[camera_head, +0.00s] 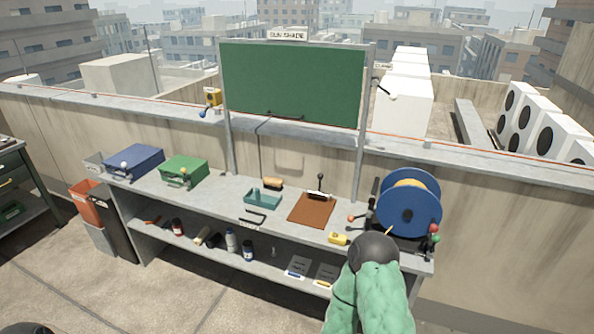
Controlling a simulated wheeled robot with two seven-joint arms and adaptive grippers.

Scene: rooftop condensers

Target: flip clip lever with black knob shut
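The clip lever with a black knob (320,178) stands up from a metal clip at the far edge of a brown board (311,210) on the grey bench. The lever looks raised and roughly upright. My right arm, in a green cover with a dark rounded end, comes in from the bottom and stops in front of the bench's right part, nearer than the board and to its right. My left gripper is not in view.
A blue reel (408,203) with red- and green-knobbed levers stands right of the board. A yellow item (338,239) lies near the front edge. A teal tray (262,199), green case (184,171) and blue case (134,161) sit to the left. A green shade panel (292,83) rises behind.

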